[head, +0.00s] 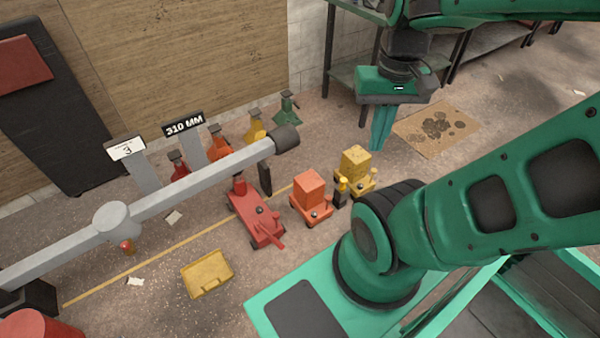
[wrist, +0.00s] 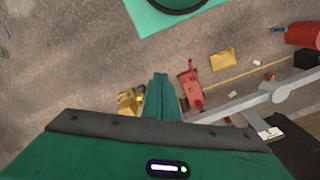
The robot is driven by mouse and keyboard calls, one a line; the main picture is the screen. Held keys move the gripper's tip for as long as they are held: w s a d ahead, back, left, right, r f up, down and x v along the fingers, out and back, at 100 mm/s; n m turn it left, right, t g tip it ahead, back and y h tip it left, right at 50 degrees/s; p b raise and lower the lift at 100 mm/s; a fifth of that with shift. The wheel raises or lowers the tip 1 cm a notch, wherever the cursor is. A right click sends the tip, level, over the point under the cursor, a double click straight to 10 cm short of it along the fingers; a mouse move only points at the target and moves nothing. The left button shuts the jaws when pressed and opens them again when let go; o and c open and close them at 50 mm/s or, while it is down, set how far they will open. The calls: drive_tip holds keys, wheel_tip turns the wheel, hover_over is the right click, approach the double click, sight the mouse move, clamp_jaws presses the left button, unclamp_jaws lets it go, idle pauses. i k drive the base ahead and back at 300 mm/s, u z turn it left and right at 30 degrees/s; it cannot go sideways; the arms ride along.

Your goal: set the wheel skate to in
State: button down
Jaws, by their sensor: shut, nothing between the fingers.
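No label marks the wheel skate, and I cannot tell which low wheeled unit it is. In the head view, a red wheeled unit with a lever (head: 256,218) sits under the grey beam. An orange block on a small wheeled base (head: 311,190) stands to its right, and a yellow one (head: 355,165) farther right. The wrist view shows the red unit (wrist: 190,84) and the yellow one (wrist: 129,101); my fingers may hide the orange one. My gripper (head: 380,145) points down, shut and empty, beyond the yellow unit and apart from it; its fingers also show in the wrist view (wrist: 160,88).
A long grey beam (head: 190,192) crosses above the floor, with signs "3" (head: 127,149) and "310 MM" (head: 184,124). Several coloured stands, including a green one (head: 287,108), line the wall. A yellow tray (head: 207,273) lies in front. A stained cardboard sheet (head: 437,128) lies right of my gripper.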

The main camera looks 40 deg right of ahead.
sight(308, 195)
drive_tip(key=k, duration=1.3)
drive_tip(key=z, duration=0.7)
drive_tip(key=i, duration=1.85)
drive_tip(key=u, duration=0.65)
